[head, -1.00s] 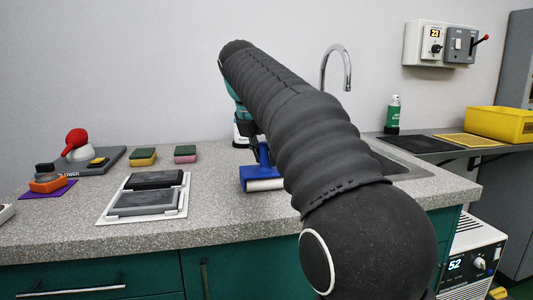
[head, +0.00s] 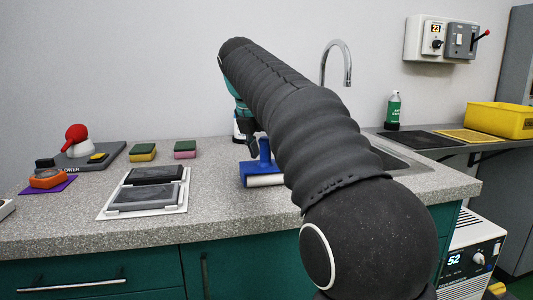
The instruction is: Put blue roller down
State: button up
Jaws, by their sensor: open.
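The blue roller (head: 247,169) rests on the speckled grey counter, with its white cylinder (head: 265,181) along the front and its blue handle pointing up. My dark arm hides its right side. My gripper (head: 253,151) is partly in view just above and behind the roller, beside the handle top. It is open, and a small gap seems to show between its fingers and the handle; the arm hides part of this.
A white tray (head: 104,212) with two dark grey pads lies left of the roller. Two sponges (head: 185,150) sit behind it. A sink (head: 395,162) with a tall faucet (head: 348,72) is at right.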

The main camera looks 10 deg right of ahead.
jog(key=v, duration=0.8)
jog(key=shift+r, duration=0.15)
jog(key=shift+d, duration=0.1)
